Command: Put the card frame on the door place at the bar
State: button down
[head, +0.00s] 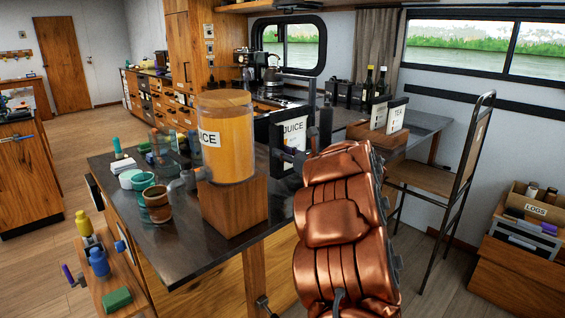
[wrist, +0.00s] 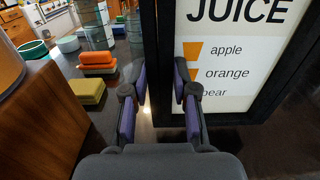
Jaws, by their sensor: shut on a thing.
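The card frame (head: 293,140) is black with a white card reading JUICE. It stands upright at the right side of the dark bar counter, just right of the juice dispenser. In the wrist view the card frame (wrist: 245,70) fills the upper right, its card listing apple, orange and pear. My gripper (wrist: 160,82) is shut on the frame's left upright, a purple-padded finger on either side. My copper-coloured arm reaches up from the lower right in the head view. I cannot tell whether the frame's foot touches the counter. No marked door place can be made out.
The juice dispenser (head: 226,140) stands on a wooden block (head: 234,204) close left of the frame. Cups (head: 156,205), sponges (wrist: 88,90) and jars crowd the counter's left part. A TEA frame (head: 396,116) and a chair (head: 440,178) are at the right.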

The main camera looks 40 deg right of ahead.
aim_at(281, 161)
jog(key=shift+w+f+p, duration=0.2)
jog(key=shift+f+p, duration=0.2)
jog(key=shift+f, duration=1.35)
jog(key=c, duration=0.9)
grip_release()
jog(key=shift+f, duration=0.1)
jog(key=s+b, duration=0.2)
jog(key=s, duration=1)
jog(key=shift+a, duration=0.15)
